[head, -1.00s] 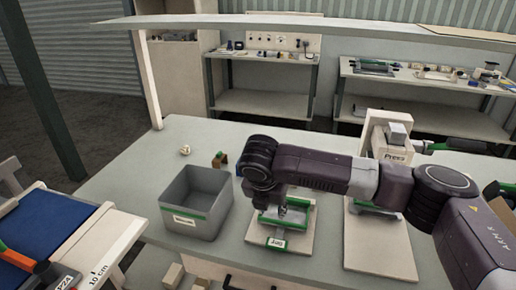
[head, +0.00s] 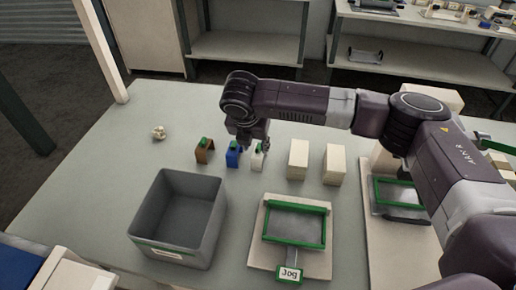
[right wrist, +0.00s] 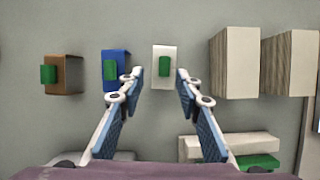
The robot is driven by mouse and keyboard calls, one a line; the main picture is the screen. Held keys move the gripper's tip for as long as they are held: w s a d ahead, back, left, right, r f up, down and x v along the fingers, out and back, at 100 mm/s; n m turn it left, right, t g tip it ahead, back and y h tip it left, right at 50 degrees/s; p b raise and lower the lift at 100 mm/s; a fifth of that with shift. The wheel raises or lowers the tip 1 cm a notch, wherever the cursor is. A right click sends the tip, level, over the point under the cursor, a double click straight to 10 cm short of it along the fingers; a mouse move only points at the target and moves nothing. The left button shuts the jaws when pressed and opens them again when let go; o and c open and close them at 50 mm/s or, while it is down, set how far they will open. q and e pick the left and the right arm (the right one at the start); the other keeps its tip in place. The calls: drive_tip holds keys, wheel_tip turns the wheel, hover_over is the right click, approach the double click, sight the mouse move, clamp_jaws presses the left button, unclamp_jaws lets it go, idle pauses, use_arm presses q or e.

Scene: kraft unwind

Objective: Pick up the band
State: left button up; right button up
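I cannot tell for certain which thing is the band. Three small pieces with green tabs stand in a row: a brown one (head: 205,154), a blue one (head: 233,158) and a white one (head: 257,160). In the right wrist view the brown (right wrist: 66,78), blue (right wrist: 118,62) and white (right wrist: 164,53) pieces also show. My right gripper (right wrist: 161,73) is open and empty, its fingertips either side of the white piece's near end in that picture. In the head view my right gripper (head: 251,147) is partly hidden by its own arm. My left gripper is out of view.
A grey bin (head: 151,238) stands front left. Two pale blocks (head: 298,160) (head: 334,165) stand right of the white piece. A small cream crumpled thing (head: 158,132) lies back left. Table between is clear.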

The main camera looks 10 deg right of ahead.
sight(258, 152)
drive_tip(key=shift+d+f, duration=0.15)
drive_tip(key=shift+f, duration=0.25)
drive_tip(key=x, duration=0.2)
drive_tip(key=p+x, duration=0.1)
drive_tip(key=shift+s+d+f, duration=0.1)
drive_tip(key=shift+d+f, duration=0.1)
drive_tip(key=shift+f, duration=0.65)
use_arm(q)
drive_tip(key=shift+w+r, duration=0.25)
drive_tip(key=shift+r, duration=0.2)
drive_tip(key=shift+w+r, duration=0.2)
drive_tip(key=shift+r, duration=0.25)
use_arm(e)
drive_tip(key=c, duration=0.5)
